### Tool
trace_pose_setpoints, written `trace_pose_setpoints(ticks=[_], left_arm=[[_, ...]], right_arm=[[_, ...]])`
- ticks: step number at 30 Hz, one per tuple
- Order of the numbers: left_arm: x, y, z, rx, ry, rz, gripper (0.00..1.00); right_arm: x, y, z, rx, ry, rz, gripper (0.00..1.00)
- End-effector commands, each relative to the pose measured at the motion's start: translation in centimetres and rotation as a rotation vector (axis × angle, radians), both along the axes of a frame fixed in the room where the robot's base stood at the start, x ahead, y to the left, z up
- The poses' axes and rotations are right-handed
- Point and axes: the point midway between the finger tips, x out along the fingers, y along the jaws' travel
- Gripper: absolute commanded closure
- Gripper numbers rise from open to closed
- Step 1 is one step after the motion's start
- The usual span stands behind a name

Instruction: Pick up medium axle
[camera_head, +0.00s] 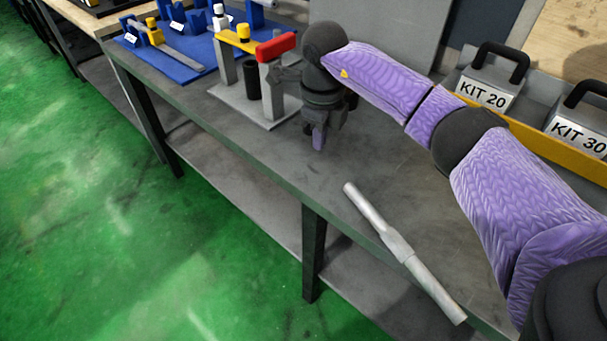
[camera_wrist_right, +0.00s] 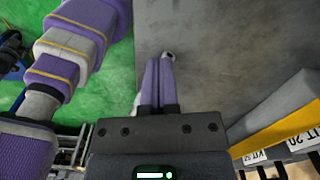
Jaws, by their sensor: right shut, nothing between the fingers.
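The axle (camera_head: 397,241) is a pale grey metal rod with a thicker middle part. It lies slanted along the front edge of the dark bench in the head view, with nothing holding it. My right gripper (camera_head: 318,138) points down over the bench, beyond the axle's far end and apart from it. In the right wrist view its two purple fingers (camera_wrist_right: 158,85) are together and empty. Pale bits show past and beside these fingers; they look like parts of the axle, mostly hidden behind them. My left gripper is in neither view.
A grey stand with a red-topped post (camera_head: 276,47) is close beyond my right gripper. A blue mat (camera_head: 180,77) with fixtures lies at the far end of the bench. Boxes labelled KIT 20 (camera_head: 484,95) and KIT 30 (camera_head: 578,133) stand behind a yellow-edged rail at right.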

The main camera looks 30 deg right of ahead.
Motion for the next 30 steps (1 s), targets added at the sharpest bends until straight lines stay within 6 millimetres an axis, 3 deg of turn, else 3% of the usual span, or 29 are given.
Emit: trace_pose_setpoints(ticks=[14,21,30], left_arm=[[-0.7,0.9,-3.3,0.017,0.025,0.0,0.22],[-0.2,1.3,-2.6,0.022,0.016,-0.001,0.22],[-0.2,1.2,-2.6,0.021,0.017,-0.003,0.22]], right_arm=[[-0.1,0.0,-10.0,0.0,0.007,0.001,1.0],[-2.8,-2.0,-9.8,0.0,0.002,0.001,1.0],[-3.4,-2.4,-9.8,0.0,0.003,0.002,1.0]])
